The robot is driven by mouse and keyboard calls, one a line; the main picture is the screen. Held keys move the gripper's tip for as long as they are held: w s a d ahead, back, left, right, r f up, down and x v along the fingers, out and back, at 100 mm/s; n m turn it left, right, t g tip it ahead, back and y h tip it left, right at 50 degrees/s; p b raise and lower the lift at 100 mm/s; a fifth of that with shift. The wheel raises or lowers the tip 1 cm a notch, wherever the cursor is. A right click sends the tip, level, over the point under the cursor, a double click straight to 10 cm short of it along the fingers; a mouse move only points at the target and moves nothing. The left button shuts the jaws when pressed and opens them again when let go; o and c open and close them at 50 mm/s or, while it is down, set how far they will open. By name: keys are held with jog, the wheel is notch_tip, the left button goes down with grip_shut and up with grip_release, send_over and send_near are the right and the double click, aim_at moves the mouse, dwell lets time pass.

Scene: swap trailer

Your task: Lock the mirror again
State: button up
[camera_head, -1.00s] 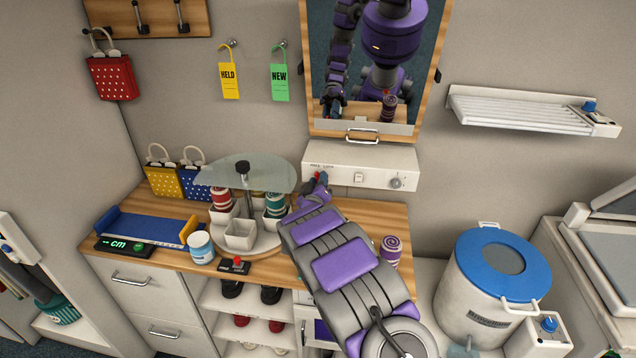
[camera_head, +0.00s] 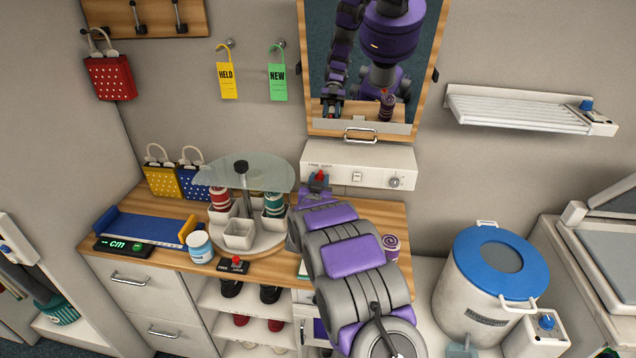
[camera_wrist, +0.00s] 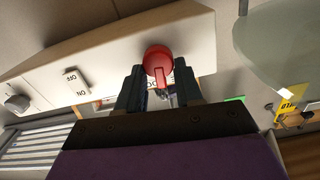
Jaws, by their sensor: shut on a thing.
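The mirror (camera_head: 345,70) is a wood-framed panel on the wall with a bar handle at its bottom edge. Below it, a white control panel (camera_head: 385,172) carries a red lever knob (camera_head: 319,174) under small lettering that appears to read FREE and LOCK. In the wrist view the red knob (camera_wrist: 158,60) sits between my dark fingers. My gripper (camera_head: 319,183) is shut on the red knob at the panel's left end; the wrist view shows it too (camera_wrist: 158,90). The fingers partly hide the lettering behind the knob in the wrist view.
A rocker switch (camera_head: 357,177) and a round dial (camera_head: 395,182) are right of the knob. A glass-topped carousel (camera_head: 240,235) stands close left of my arm. A purple spool (camera_head: 390,247) is on the wooden counter (camera_head: 385,215) to the right.

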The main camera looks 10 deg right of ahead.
jog(key=shift+s+d+f+m+b, duration=0.15)
jog(key=shift+m+b, duration=0.45)
jog(key=shift+m, duration=0.55)
jog(key=shift+w+a+f+m+b, duration=0.1)
jog(key=shift+f+m+b, duration=0.1)
jog(key=shift+m+b, duration=0.75)
jog(key=shift+s+d+f+m+b, duration=0.15)
jog(key=shift+m+b, duration=0.15)
jog(key=shift+m, duration=1.1)
jog(key=o, duration=0.8)
jog(key=shift+w, duration=0.2)
jog(key=shift+o, duration=1.2)
jog(key=shift+r, duration=0.25)
jog(key=shift+s, duration=0.1)
jog(key=p+v, duration=0.3)
jog(key=v, duration=1.4)
jog(key=shift+a, duration=0.15)
jog(key=shift+s, duration=0.1)
